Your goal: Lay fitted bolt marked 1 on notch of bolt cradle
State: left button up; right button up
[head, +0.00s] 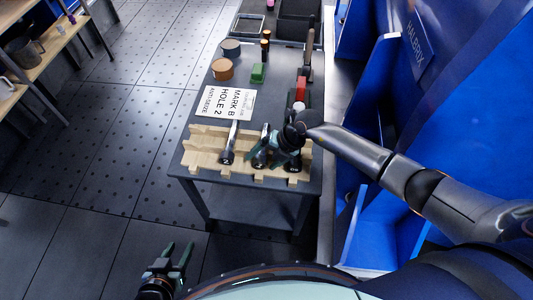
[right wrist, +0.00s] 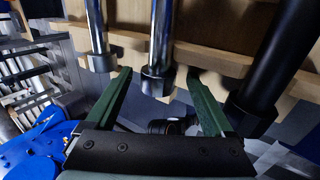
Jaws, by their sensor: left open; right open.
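The pale wooden bolt cradle (head: 207,146) lies across the front of the table, with several bolts lying across it. A silver bolt (head: 231,140) is at its left, a second silver bolt (head: 264,136) in the middle, and a bolt with a dark head (head: 294,166) at the right. I cannot tell which is marked 1. My right gripper (head: 273,158) is open over the cradle. In the right wrist view its green fingertips (right wrist: 158,74) stand either side of the middle bolt (right wrist: 159,45), apart from it. My left gripper (head: 178,254) is open and empty over the floor.
A card (head: 225,102) reading MARK B, HOLE 2, ANTI-SEIZE lies behind the cradle. Beyond it are a copper-coloured tin (head: 222,69), a green block (head: 258,73) and a red block (head: 300,89). Blue panels (head: 375,120) stand close on the right. Open floor (head: 120,130) is on the left.

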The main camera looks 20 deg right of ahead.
jog(key=shift+d+r, duration=0.1)
jog(key=shift+r, duration=0.15)
jog(key=p+v, duration=0.1)
jog(key=v, duration=0.4)
jog(key=p+v, duration=0.1)
jog(key=v, duration=0.6)
jog(key=shift+r, duration=0.15)
